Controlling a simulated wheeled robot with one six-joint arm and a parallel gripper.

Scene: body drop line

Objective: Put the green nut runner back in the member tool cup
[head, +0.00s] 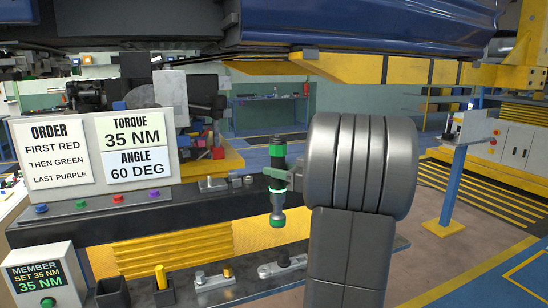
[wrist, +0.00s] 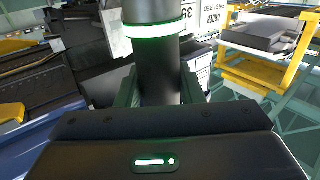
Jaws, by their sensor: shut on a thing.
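The green nut runner (head: 277,180) is a dark, upright tool with green bands, hanging above the dark bench ledge in the head view. In the wrist view its dark body and glowing green ring (wrist: 158,29) stand between the fingers of my gripper (wrist: 159,88), which is shut on it. In the head view my own grey arm hides most of the gripper. A dark, square, open-topped cup (head: 112,293) stands at the lower left beside the member box (head: 42,279); its inside looks empty.
An order and torque sign (head: 93,148) stands at the left above coloured buttons. Metal fittings (head: 214,280) lie on the lower ledge, right of the cups. A blue vehicle body (head: 350,25) hangs overhead. A blue post (head: 454,185) stands at the right on open floor.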

